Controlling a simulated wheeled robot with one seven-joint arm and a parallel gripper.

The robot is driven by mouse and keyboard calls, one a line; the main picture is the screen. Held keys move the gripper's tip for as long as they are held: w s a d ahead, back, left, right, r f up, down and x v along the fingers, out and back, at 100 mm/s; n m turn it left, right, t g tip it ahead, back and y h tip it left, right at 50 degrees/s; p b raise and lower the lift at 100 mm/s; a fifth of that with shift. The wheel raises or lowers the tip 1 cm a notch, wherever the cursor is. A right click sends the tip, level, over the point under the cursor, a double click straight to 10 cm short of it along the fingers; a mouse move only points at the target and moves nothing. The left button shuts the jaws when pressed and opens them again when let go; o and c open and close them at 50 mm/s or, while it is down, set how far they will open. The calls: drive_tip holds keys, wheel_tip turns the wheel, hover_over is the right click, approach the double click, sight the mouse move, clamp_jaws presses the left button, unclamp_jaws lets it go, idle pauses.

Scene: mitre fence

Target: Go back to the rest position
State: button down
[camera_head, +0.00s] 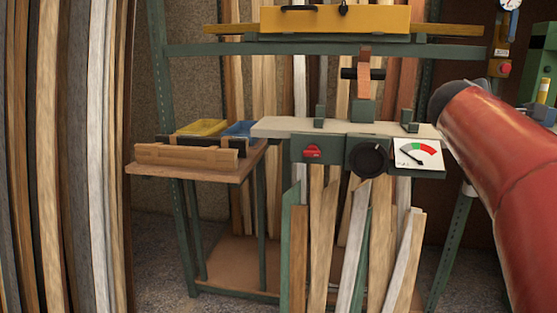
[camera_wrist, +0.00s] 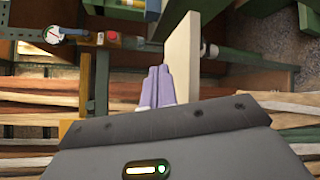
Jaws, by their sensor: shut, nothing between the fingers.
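My gripper (camera_wrist: 155,88) shows in the wrist view as two pale purple fingers lying side by side, shut with nothing between them. A pale board (camera_wrist: 180,55) stands just beyond and to the right of the fingertips; I cannot tell the exact gap. In the head view my red arm reaches in from the right, in front of the bench's right end, and the gripper itself is not visible there. The green bench (camera_head: 330,148) carries a red switch (camera_head: 312,151), a black knob (camera_head: 368,158) and a dial with a needle (camera_head: 418,154).
A wooden side shelf (camera_head: 190,170) holds a yellow bin (camera_head: 202,127) and a blue bin (camera_head: 240,129). A yellow beam (camera_head: 335,19) crosses above the bench. Long boards stand at the left and under the bench. A round gauge (camera_wrist: 53,34) shows in the wrist view.

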drive_tip(key=s+a+f+m+g+y, duration=0.2)
drive_tip(key=s+a+f+m+y, duration=0.4)
drive_tip(key=s+a+f, duration=0.5)
drive_tip(key=s+a+f+m+g+y+p, duration=0.1)
drive_tip(key=s+a+f+m+g+y, duration=0.1)
drive_tip(key=s+a+f+m+y, duration=0.4)
drive_tip(key=s+a+f, duration=0.2)
drive_tip(key=a+f, duration=0.3)
drive_tip(key=f, duration=0.2)
drive_tip(key=s+a+f, duration=0.3)
drive_tip(key=a+f, duration=0.2)
drive_tip(key=f, duration=0.2)
drive_tip(key=shift+s+a+y, duration=0.35)
drive_tip(key=shift+y, duration=0.05)
